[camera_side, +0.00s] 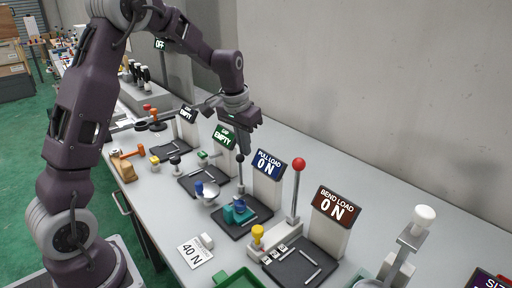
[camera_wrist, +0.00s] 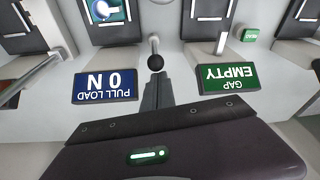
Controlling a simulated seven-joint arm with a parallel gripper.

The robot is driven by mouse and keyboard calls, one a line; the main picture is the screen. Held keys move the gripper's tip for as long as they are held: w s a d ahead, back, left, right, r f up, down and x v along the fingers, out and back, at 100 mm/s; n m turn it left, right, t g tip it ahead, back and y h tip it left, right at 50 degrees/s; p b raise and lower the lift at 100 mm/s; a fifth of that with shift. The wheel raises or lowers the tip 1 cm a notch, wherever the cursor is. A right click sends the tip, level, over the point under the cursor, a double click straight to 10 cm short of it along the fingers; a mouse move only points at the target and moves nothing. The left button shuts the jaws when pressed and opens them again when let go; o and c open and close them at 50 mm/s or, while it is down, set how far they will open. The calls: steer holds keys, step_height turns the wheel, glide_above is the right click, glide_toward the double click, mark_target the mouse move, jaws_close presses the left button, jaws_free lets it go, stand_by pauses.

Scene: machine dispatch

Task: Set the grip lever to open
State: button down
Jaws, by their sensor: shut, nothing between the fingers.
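My gripper (camera_side: 245,150) points down beside the pull load station, its fingers together and empty. In the wrist view the closed fingertips (camera_wrist: 157,82) are just short of a black ball knob (camera_wrist: 155,62) on a short stem. In the side view this black-knobbed lever (camera_side: 240,159) stands upright behind the pull load tray (camera_side: 232,229), close to the fingertips; I cannot tell if they touch. No label marks it as the grip lever. A teal clamp (camera_side: 236,213) sits on that tray. The blue sign (camera_side: 268,165) reads PULL LOAD 0 N.
The green GAP EMPTY sign (camera_side: 225,137) stands close to my gripper. A taller red-ball lever (camera_side: 297,165) and the BEND LOAD 0 N sign (camera_side: 335,208) stand to the right. A white card reading 40 N (camera_side: 194,254) lies at the front edge. The wall is behind.

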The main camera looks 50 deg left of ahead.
steer(key=a+v, duration=0.1)
steer(key=v, duration=0.9)
steer(key=s+d+r+t, duration=0.1)
steer(key=s+d+r, duration=0.3)
steer(key=s+d, duration=0.25)
steer(key=s+d+f+m+t, duration=0.1)
steer(key=s+d, duration=0.3)
steer(key=s, duration=0.6)
steer(key=s+d+f+m+t, duration=0.1)
steer(key=s+d+f, duration=0.1)
steer(key=s, duration=0.8)
steer(key=shift+d+h, duration=0.4)
steer(key=shift+d, duration=0.5)
